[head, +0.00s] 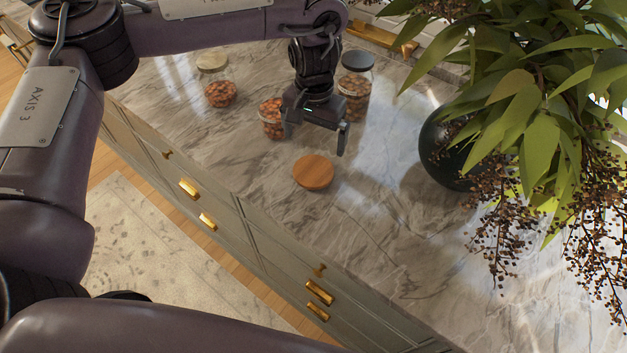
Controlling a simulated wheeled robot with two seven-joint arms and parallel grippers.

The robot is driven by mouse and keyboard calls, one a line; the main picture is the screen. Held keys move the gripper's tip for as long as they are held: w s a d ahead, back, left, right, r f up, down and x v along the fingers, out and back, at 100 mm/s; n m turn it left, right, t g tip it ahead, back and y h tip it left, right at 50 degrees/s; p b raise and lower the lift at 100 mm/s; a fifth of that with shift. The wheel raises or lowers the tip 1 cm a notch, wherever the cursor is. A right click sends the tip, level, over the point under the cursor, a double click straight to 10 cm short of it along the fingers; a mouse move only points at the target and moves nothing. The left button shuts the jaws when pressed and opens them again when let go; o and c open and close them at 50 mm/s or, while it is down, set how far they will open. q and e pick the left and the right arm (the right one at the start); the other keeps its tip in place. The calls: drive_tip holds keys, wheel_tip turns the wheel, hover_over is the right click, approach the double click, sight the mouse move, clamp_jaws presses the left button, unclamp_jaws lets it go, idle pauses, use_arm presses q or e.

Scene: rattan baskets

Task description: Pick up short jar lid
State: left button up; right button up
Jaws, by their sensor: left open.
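A round, flat, orange-brown wooden lid (313,172) lies on the marble counter. A short glass jar of nuts (270,118) stands just behind it to the left, partly hidden by my gripper; its top shows no lid that I can make out. My left gripper (316,141) is open and empty, above and behind the wooden lid, pointing down. The lid is apart from the fingers. My right gripper is not in view.
A jar with a pale lid (213,64) stands at the back left. A taller jar with a dark lid (357,62) stands behind my gripper. A dark vase (443,150) with overhanging leaves (520,95) takes up the right. The marble counter (350,240) is clear in front of the lid.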

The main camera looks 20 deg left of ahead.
sight(314, 168)
use_arm(q)
drive_tip(key=shift+f+b, duration=0.35)
drive_tip(key=shift+f, duration=1.45)
drive_tip(key=f, duration=0.1)
drive_tip(key=f+p, duration=0.1)
drive_tip(key=f, duration=0.1)
drive_tip(key=f+p, duration=0.1)
drive_tip(key=f, duration=0.1)
drive_tip(key=shift+s+d, duration=0.1)
drive_tip(key=shift+s, duration=0.2)
drive_tip(key=shift+f, duration=0.3)
drive_tip(key=c, duration=0.8)
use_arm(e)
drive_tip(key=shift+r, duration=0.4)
use_arm(q)
drive_tip(key=shift+r, duration=0.1)
drive_tip(key=shift+c, duration=0.2)
